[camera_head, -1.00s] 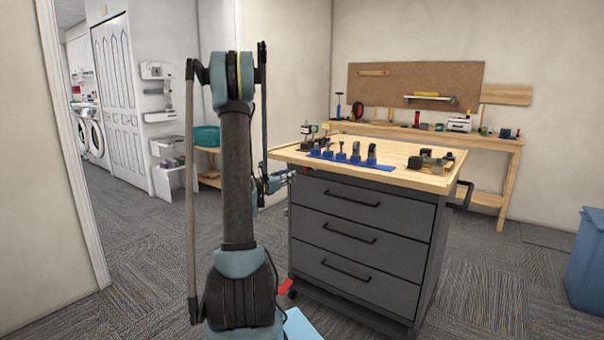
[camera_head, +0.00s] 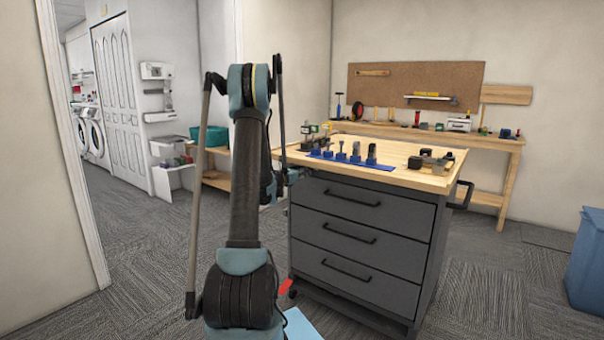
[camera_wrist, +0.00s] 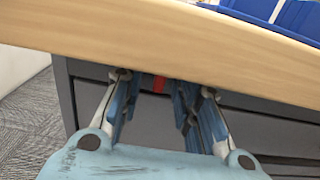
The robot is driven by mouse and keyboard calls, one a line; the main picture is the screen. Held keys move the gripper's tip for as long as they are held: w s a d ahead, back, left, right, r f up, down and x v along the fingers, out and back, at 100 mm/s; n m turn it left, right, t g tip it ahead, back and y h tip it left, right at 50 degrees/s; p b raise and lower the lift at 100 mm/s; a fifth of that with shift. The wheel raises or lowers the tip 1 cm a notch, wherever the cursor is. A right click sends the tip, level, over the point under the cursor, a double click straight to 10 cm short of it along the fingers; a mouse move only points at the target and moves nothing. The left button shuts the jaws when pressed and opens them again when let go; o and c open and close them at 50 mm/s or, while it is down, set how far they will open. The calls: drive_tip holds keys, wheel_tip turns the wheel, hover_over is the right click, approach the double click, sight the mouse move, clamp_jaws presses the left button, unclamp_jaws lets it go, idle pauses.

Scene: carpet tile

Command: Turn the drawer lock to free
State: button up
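The dark grey drawer cabinet (camera_head: 362,220) has three drawers with black bar handles, all shut in the head view. In the wrist view, a small red part (camera_wrist: 159,84) shows on the dark cabinet front (camera_wrist: 150,122) just under the wooden top edge. It may be the drawer lock, but its shape and turn are too small to tell. My gripper (camera_wrist: 165,90) is open, with its fingers on either side of the red part in the picture. I cannot tell whether they touch it. In the head view my gripper is mostly hidden behind my arm.
The wooden top (camera_wrist: 130,32) overhangs just above my fingers. It carries a blue holder (camera_head: 350,161) with tools and several dark blocks (camera_head: 430,162). A workbench (camera_head: 480,140) stands behind, and a blue bin (camera_head: 588,265) at the right. Carpet is free at the left.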

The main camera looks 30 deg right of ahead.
clamp_jaws()
drive_tip(key=shift+m, duration=0.3)
drive_tip(key=m, duration=1.7)
drive_tip(key=shift+w+r, duration=0.15)
idle(0.5)
